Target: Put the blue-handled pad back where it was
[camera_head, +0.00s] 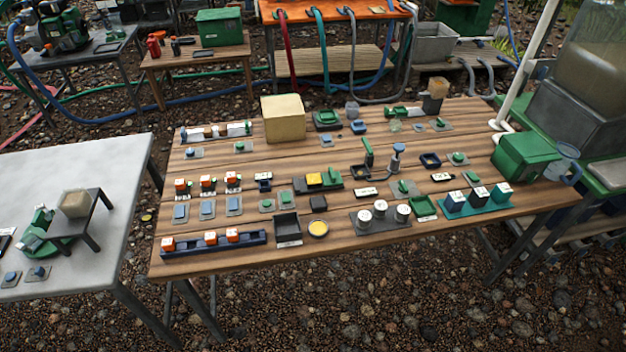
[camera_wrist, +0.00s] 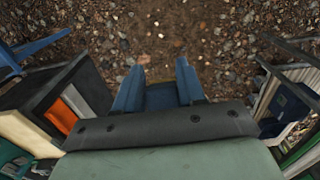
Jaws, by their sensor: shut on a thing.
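My gripper (camera_wrist: 158,90) shows only in the wrist view, with its two blue fingers apart and pointing over gravel. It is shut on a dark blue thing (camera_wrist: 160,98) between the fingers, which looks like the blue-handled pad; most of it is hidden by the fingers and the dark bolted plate. In the head view several grey plates with blue blocks lie on the wooden table, such as one at the left (camera_head: 181,212) and one farther back (camera_head: 195,153). I cannot tell which empty spot belongs to the held pad.
The wooden table (camera_head: 300,255) is crowded: a row of orange-topped blocks on a dark blue rail (camera_head: 213,246), a beige block (camera_head: 283,118), a cup rack (camera_head: 380,222) and a green box (camera_head: 525,155). A white table (camera_head: 90,180) stands at left. Dark boxes flank the gripper in the wrist view.

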